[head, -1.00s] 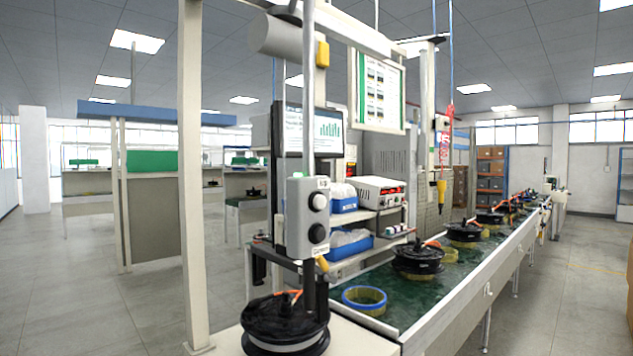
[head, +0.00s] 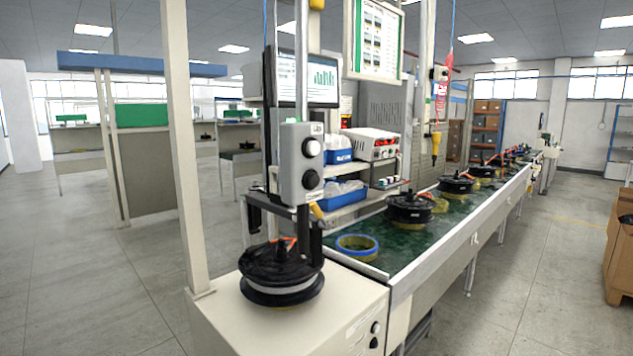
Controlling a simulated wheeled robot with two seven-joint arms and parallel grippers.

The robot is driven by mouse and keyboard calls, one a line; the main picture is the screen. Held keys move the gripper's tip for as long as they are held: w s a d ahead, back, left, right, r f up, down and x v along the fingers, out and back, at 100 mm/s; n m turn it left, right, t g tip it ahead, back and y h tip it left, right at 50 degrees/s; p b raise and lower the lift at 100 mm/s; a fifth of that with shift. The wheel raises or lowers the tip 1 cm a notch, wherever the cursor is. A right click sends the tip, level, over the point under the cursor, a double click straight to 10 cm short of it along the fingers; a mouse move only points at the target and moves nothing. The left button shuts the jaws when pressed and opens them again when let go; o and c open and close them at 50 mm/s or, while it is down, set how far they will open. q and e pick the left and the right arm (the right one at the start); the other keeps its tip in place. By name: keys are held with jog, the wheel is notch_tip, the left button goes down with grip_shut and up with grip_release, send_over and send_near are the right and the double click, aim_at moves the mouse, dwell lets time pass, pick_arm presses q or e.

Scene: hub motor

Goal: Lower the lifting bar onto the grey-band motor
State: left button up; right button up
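The grey-band motor (head: 280,268) is a black disc with a pale grey band around its lower part and orange leads on top. It sits on the cream cabinet at the front. The lifting bar (head: 284,211) appears as a dark crosspiece just above the motor, under a grey control box (head: 301,164) with a white and a black button. Dark upright arms hang beside the motor. Whether the bar touches the motor cannot be told. Neither of my grippers is in view.
The cream cabinet (head: 330,318) has free top surface around the motor. A green conveyor (head: 375,246) runs back to the right, carrying a blue-rimmed ring (head: 358,246) and several black motors. A cream post (head: 183,150) stands left. Cardboard boxes (head: 621,245) are at the right edge.

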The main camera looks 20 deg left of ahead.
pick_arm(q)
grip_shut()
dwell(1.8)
